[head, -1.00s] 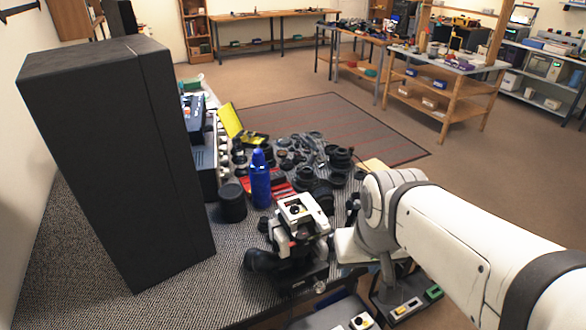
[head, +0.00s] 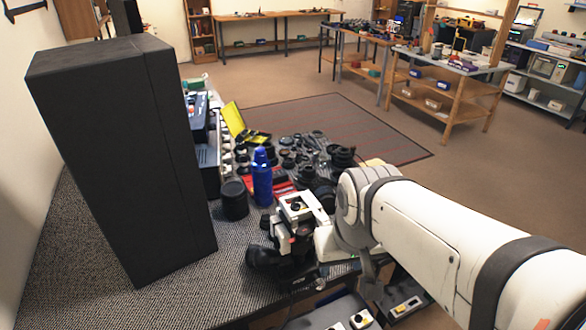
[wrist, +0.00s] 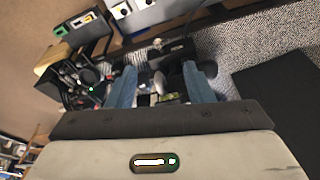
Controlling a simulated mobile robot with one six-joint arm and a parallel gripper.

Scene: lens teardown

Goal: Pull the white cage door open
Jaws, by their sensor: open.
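I cannot make out a white cage door in either view. My gripper (wrist: 160,86) shows in the wrist view with two blue fingers apart. Small pale and dark parts lie in view between the fingers; nothing is clearly gripped.
A tall black cabinet (head: 120,165) stands on the left of the table. A blue bottle (head: 261,178) and a black cylinder (head: 234,199) stand behind the instrument. Several dark lens parts (head: 305,150) crowd the table beyond. Boxes with buttons (head: 402,302) sit low at the front right.

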